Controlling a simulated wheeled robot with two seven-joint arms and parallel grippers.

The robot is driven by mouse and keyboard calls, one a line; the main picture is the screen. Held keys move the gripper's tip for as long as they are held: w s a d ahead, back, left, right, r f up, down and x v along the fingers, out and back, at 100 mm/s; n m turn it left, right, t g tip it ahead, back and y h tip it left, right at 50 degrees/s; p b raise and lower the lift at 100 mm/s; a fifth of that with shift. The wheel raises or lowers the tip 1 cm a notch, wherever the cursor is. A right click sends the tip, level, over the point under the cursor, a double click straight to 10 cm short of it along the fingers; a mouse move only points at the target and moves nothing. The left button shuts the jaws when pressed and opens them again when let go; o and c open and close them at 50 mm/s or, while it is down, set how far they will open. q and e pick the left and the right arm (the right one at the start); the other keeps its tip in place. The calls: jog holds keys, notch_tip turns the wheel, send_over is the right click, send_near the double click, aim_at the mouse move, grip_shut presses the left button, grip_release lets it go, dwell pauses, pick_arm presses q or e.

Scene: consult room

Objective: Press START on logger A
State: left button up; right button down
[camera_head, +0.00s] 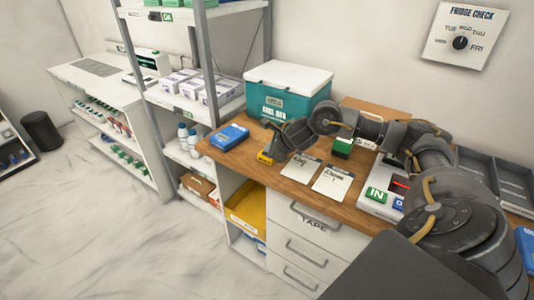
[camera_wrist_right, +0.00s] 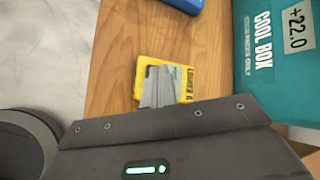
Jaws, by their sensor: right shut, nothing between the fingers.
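Logger A is a small yellow device (camera_head: 264,159) on the wooden desk near its front left edge. In the right wrist view its yellow case (camera_wrist_right: 186,72) shows around my fingers, with a pale label reading "LOGGER A". My right gripper (camera_head: 271,151) points down at the logger, its fingers shut and empty. In the right wrist view the fingertips (camera_wrist_right: 158,72) overlap the logger's face; I cannot tell whether they touch it. The START button is hidden or too small to make out. My left gripper is not in view.
A teal cool box (camera_head: 287,92) stands behind the gripper, and a blue box (camera_head: 229,137) lies left of the logger. Two white cards (camera_head: 332,183) lie to the right. A green block (camera_head: 342,147) stands behind the cards. The desk (camera_head: 257,183) drops off in front.

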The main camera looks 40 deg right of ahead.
dwell(0.5)
jog(key=shift+r+p, duration=0.55)
jog(key=shift+r, duration=0.2)
jog(key=shift+r, duration=0.1)
notch_tip(320, 180, up, 5)
jog(key=p, duration=0.4)
dwell(0.7)
